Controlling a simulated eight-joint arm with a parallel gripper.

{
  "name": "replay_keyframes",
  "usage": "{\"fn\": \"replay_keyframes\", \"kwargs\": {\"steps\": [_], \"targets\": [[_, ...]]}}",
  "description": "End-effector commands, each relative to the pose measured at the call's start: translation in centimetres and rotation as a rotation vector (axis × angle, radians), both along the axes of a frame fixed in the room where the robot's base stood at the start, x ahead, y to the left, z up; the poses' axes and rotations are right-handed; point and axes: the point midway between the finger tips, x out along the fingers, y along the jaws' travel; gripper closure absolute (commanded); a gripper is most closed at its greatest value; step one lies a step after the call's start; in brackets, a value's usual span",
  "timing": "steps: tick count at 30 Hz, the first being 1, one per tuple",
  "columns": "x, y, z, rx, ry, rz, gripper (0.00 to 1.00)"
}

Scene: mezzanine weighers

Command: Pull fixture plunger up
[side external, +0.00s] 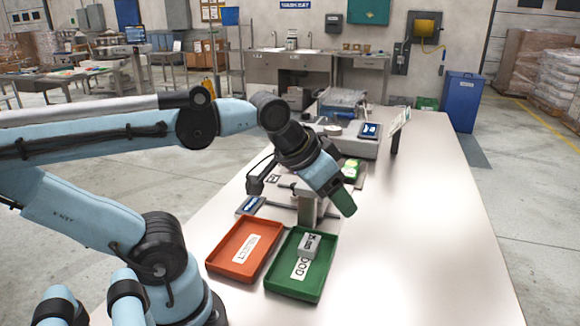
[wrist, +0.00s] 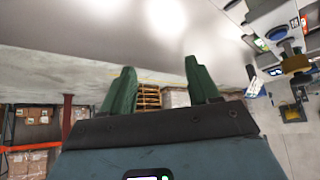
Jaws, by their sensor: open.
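The fixture (side external: 307,208) is a grey block with a bar across it, on the table behind the trays in the side external view. My forearm and gripper hide much of it, and I cannot clearly make out its plunger there. My gripper (side external: 345,203) is tilted down to the right, just in front of and right of the fixture in the picture. In the wrist view my gripper (wrist: 161,85) shows two green fingers spread apart with nothing between them. Equipment, possibly including the fixture, shows only at that view's upper right edge.
A red tray (side external: 218,262) and a green tray (side external: 273,283) stand at the table's front; a grey labelled block (side external: 310,245) lies in the green one. A scale with a blue display (side external: 369,131) stands behind. The table's right side (side external: 430,230) is clear.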

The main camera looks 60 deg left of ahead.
Motion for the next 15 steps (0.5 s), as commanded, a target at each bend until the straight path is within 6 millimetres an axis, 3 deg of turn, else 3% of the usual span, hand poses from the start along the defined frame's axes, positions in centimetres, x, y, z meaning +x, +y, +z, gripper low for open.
{"fn": "replay_keyframes", "kwargs": {"steps": [10, 15], "targets": [[0.0, 0.0, 5.1, 0.000, 0.000, 0.000, 0.40], [1.1, 1.7, 4.1, 0.185, 0.018, -0.101, 0.40]]}}
